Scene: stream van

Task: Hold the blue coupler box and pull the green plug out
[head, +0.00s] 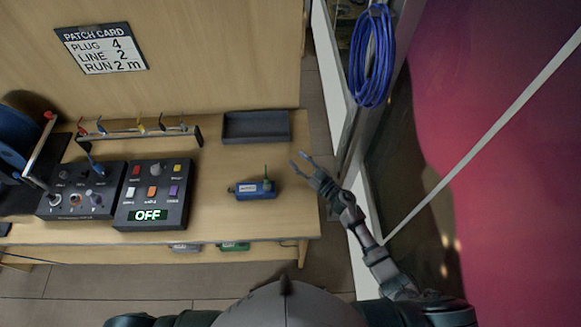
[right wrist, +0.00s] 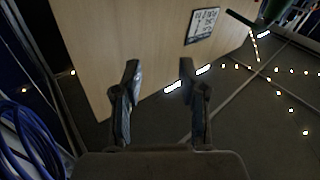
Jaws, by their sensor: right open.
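The blue coupler box (head: 252,190) lies on the wooden bench near its right end. A small green plug (head: 266,176) stands up at the right part of the box and appears seated in it. My right gripper (head: 299,160) is to the right of the box and a little farther back, apart from both box and plug. Its fingers are open and empty, which the right wrist view (right wrist: 159,82) also shows. The box and plug cannot be made out in the right wrist view. My left gripper is not in view.
A dark empty tray (head: 256,138) lies behind the box. Left of it stand control boxes, one reading OFF (head: 150,205), and a rack of coloured leads (head: 140,131). A coiled blue cable (head: 371,58) hangs at the right. The bench (head: 222,180) around the coupler box is clear.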

